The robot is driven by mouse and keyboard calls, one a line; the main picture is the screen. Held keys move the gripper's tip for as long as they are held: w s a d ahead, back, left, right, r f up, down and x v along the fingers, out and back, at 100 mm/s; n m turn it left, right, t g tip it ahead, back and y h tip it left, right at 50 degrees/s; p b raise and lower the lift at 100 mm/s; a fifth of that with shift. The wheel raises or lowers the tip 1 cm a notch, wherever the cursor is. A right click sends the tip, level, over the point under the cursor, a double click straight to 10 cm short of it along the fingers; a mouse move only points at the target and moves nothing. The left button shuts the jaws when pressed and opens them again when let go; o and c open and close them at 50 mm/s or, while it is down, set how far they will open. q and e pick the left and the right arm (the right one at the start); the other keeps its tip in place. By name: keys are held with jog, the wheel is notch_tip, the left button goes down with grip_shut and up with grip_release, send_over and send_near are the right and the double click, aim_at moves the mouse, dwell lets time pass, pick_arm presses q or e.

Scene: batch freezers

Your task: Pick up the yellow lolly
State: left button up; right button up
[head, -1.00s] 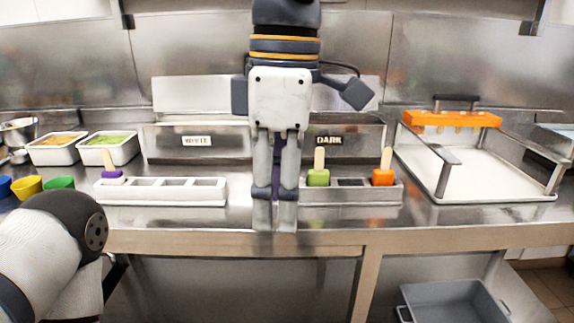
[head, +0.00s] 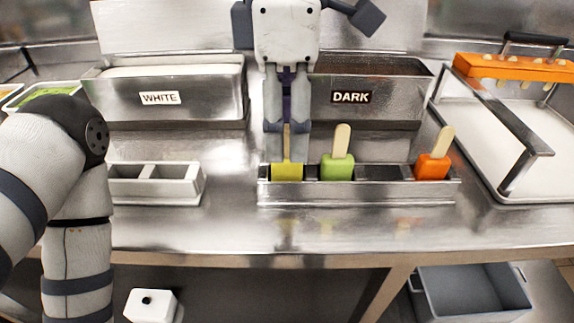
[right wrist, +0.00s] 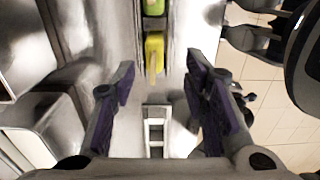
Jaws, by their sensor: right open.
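The yellow lolly (head: 287,173) stands upright by its block in the left slot of the right-hand lolly holder (head: 365,194), its pale stick pointing up. My right gripper (head: 288,148) points down at it, open, with its two fingers seen close around or behind the stick. In the right wrist view the yellow lolly (right wrist: 154,48) lies ahead, roughly between the lines of the open fingers (right wrist: 160,66), and neither finger visibly touches it. My left arm enters at the left, but its fingers are not seen.
A green lolly (head: 337,168) and a tilted orange lolly (head: 433,167) stand in the same holder. Bins marked WHITE (head: 185,112) and DARK (head: 390,112) stand behind. A second holder (head: 153,190) is at left. A tray with an orange-topped rack (head: 515,68) is at right.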

aim_at(287, 157)
jog(key=f, duration=0.4)
jog(key=shift+w+f, duration=0.35)
jog(key=shift+f, duration=0.05)
grip_shut()
jog(key=shift+r, duration=0.1)
notch_tip(287, 157, up, 17)
dwell(0.5)
